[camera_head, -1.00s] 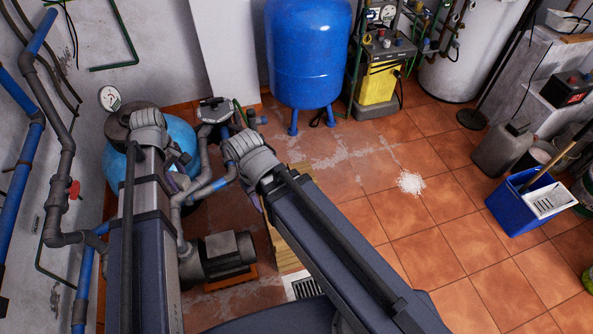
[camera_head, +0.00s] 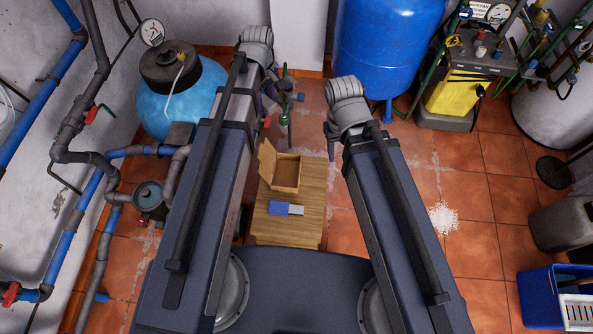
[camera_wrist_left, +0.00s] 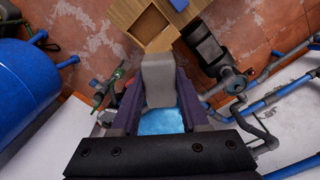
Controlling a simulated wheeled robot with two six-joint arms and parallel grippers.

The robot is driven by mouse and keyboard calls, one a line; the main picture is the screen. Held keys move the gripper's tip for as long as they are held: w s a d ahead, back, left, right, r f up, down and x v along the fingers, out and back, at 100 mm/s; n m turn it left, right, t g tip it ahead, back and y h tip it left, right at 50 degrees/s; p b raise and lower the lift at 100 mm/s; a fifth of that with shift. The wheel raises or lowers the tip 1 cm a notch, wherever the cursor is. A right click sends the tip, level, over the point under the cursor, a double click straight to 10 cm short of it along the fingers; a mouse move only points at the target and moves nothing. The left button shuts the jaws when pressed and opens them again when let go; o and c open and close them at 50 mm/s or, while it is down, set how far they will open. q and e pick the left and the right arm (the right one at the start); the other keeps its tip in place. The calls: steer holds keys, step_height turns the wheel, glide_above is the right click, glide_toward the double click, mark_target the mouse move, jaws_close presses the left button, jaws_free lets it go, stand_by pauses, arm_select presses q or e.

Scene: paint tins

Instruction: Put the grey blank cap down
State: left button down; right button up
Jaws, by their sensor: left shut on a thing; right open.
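My left gripper (camera_head: 270,92) is mostly hidden behind its own wrist in the head view, above the far end of the small wooden table (camera_head: 270,233). In the left wrist view its two dark purple fingers (camera_wrist_left: 159,92) are shut on a light grey block-like piece, the grey blank cap (camera_wrist_left: 158,72). The cap is hidden in the head view. My right gripper (camera_head: 331,145) points down to the right of the table, largely covered by its wrist; it is open, and I see nothing in it.
An open cardboard box (camera_head: 286,173) stands on the table, with a blue-and-grey flat item (camera_head: 280,208) in front of it. The box also shows in the left wrist view (camera_wrist_left: 147,24).

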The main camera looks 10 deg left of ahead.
arm_select(q)
steer(key=m+b, duration=0.1)
steer(key=b, duration=3.8)
glide_above(287, 175)
step_height(287, 175, down, 39)
step_height(287, 175, down, 6)
steer(key=b, duration=0.6)
steer(key=shift+f, duration=0.15)
step_height(287, 175, down, 3)
steer(key=b, duration=0.3)
steer(key=shift+f+b, duration=0.2)
steer(key=shift+b, duration=0.1)
steer(key=shift+f, duration=0.25)
steer(key=shift+c, duration=2.1)
jaws_free()
steer(key=shift+r, duration=0.1)
steer(key=shift+r, duration=0.15)
